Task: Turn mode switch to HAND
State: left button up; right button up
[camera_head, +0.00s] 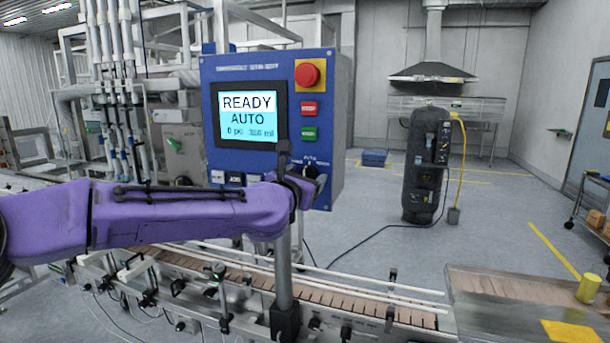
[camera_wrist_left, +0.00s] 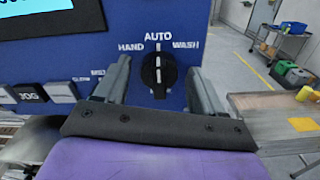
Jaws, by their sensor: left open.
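The blue control panel (camera_head: 265,160) stands over the conveyor, and its screen (camera_head: 247,117) reads READY and AUTO. The mode switch (camera_wrist_left: 159,72) is a black round knob on the panel in the left wrist view. Its white mark points straight up to AUTO, with HAND at upper left and WASH at upper right. My left gripper (camera_wrist_left: 160,88) is open, with one finger on each side of the knob; I cannot tell if either finger touches it. In the head view my left gripper (camera_head: 305,180) is at the panel's lower right and hides most of the knob. My right gripper is not in view.
A red emergency button (camera_head: 308,75), a red button (camera_head: 309,108) and a green button (camera_head: 309,134) sit above the switch. A JOG button (camera_wrist_left: 28,93) is left of the gripper. The conveyor (camera_head: 340,298) runs below.

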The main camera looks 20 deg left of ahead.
pick_arm(q)
jog(key=c, duration=1.1)
jog(key=shift+o, duration=0.2)
jog(key=shift+f+n+b, duration=0.15)
jog(key=shift+n+b, duration=0.45)
jog(key=shift+b, duration=0.15)
jog(key=n+b, duration=0.5)
jog(key=b, duration=0.1)
jog(key=shift+a+f, duration=0.1)
jog(key=shift+f, duration=0.05)
jog(key=shift+n+b, duration=1)
jog(key=shift+b, duration=0.25)
jog(key=shift+r+n+b, duration=0.3)
jog(key=shift+n+b, duration=0.15)
jog(key=shift+n, duration=0.05)
jog(key=o, duration=1.1)
jog(key=shift+c, duration=0.2)
